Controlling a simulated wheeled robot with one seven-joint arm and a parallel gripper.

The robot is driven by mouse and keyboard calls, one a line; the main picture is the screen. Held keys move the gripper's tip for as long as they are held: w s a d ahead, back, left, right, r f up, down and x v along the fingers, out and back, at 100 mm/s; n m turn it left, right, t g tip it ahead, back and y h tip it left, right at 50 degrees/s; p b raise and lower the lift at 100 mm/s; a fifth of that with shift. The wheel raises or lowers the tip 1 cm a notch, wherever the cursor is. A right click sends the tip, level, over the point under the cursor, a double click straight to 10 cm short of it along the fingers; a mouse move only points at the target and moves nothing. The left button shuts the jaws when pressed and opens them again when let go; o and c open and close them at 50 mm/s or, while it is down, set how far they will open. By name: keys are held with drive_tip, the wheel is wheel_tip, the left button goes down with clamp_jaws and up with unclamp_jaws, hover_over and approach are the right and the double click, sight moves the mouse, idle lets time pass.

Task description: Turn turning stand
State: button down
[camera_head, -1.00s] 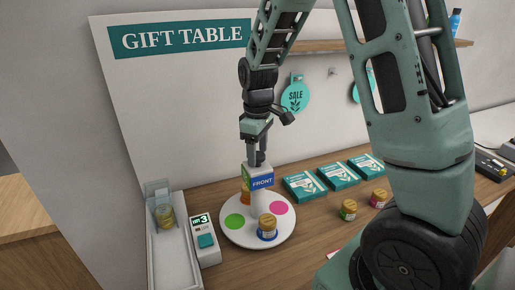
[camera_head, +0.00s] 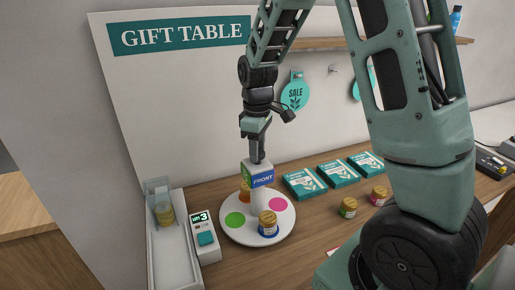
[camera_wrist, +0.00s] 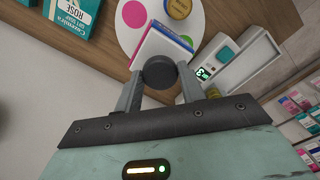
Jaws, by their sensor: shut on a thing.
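The turning stand is a round white disc (camera_head: 232,237) with a green dot, a pink dot and a central white post. A block (camera_head: 263,180) marked FRONT tops the post. My gripper (camera_head: 258,157) points straight down over it. In the wrist view, my gripper (camera_wrist: 158,78) is shut on a dark round knob (camera_wrist: 158,72) above the block (camera_wrist: 165,42). A gold-lidded blue jar (camera_head: 268,226) stands at the disc's front. An orange jar (camera_head: 245,192) is partly hidden behind the post.
A small device (camera_head: 204,238) reading 3 and a grey tray (camera_head: 172,262) with a clear bin stand left of the disc. Several teal boxes (camera_head: 304,184) and two small jars (camera_head: 348,207) lie to the right. The GIFT TABLE wall panel rises close behind.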

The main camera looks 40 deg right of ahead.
drive_tip(key=shift+n, duration=0.3)
drive_tip(key=shift+r+n+b, duration=0.1)
drive_tip(key=shift+n+b, duration=0.25)
drive_tip(key=shift+n, duration=1.45)
drive_tip(key=shift+w+n+p, duration=0.1)
drive_tip(key=shift+n+p, duration=0.3)
drive_tip(key=shift+n, duration=1.8)
drive_tip(key=shift+r+n+p, duration=0.1)
drive_tip(key=shift+n+p, duration=1.35)
drive_tip(key=shift+n, duration=0.95)
drive_tip(key=shift+n+p, duration=1.25)
drive_tip(key=shift+n, duration=0.25)
drive_tip(key=shift+n+p, duration=0.4)
drive_tip(key=shift+n, duration=0.1)
drive_tip(key=c, duration=0.9)
unclamp_jaws()
drive_tip(key=shift+o, duration=0.2)
